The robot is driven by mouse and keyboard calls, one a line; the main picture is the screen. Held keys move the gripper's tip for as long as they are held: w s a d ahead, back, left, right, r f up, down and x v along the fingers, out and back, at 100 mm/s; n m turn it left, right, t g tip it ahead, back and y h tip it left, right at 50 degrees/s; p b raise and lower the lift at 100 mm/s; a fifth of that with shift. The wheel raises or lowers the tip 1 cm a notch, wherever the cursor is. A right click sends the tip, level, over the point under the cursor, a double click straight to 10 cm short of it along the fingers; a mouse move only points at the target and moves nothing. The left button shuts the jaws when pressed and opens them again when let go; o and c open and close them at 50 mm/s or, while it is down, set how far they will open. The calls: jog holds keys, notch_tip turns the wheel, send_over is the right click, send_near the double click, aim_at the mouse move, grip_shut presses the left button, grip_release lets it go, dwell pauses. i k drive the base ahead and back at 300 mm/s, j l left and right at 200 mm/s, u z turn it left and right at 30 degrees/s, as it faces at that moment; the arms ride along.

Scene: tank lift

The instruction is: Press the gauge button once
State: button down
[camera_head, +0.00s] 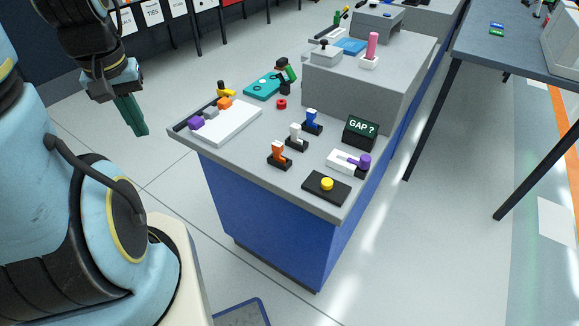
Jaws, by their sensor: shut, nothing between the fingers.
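A round yellow button (327,184) sits on a flat black plate (318,195) at the near corner of the grey-topped bench; it looks like the gauge button, though no label shows on it. A dark box (361,132) reading "GAP ?" stands behind it. My gripper (139,132) hangs at the upper left, off the bench's left edge, pointing down. Its green fingers are together and hold nothing. It is well apart from the button, and nothing covers the button.
Beside the button stands a white block with a purple knob (365,161). Orange, white and blue levers (279,154) stand left of it. A white tray (232,124) with coloured blocks lies at the left edge. A raised grey block (350,95) stands behind. Floor (160,165) between arm and bench is clear.

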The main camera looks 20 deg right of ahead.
aim_at(327, 183)
jog(key=u, duration=1.2)
jog(key=k, duration=1.45)
